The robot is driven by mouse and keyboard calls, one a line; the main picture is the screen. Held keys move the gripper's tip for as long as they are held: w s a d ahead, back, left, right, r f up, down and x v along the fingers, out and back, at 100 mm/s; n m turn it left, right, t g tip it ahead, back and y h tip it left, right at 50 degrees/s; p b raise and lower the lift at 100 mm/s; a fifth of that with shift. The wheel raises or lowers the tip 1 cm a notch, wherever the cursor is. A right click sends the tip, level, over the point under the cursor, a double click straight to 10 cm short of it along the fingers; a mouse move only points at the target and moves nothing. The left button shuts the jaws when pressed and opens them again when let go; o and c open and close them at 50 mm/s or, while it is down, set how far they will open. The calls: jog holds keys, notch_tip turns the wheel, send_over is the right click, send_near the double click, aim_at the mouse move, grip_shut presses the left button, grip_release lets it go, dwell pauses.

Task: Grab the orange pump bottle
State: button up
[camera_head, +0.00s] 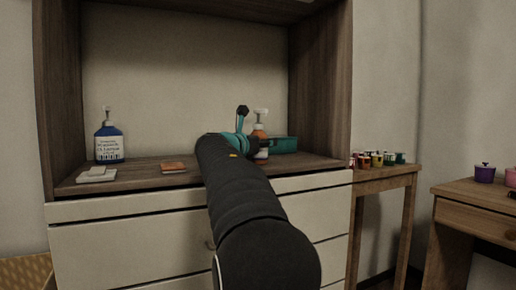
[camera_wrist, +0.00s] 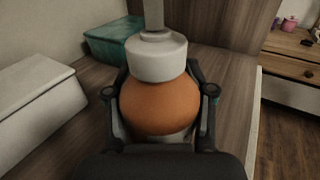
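The orange pump bottle (camera_wrist: 160,105) has a round orange body and a white collar and pump. It is upright in the wrist view, between the two fingers of my gripper (camera_wrist: 159,88). One dark finger is close along each side of the body. I cannot tell whether the fingers press on it. In the head view the orange pump bottle (camera_head: 261,135) stands on the wooden shelf (camera_head: 130,178), partly hidden by my arm. My gripper (camera_head: 246,140) reaches it from the left there, its fingertips mostly hidden.
A teal box (camera_head: 284,145) is just right of the bottle. A blue pump bottle (camera_head: 109,140) stands at the shelf's left. A white flat box (camera_head: 96,175) and a brown flat item (camera_head: 174,167) lie at the front. Cabinet side walls bound the shelf.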

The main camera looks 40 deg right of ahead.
jog(key=c, duration=0.4)
jog(key=shift+c, duration=0.2)
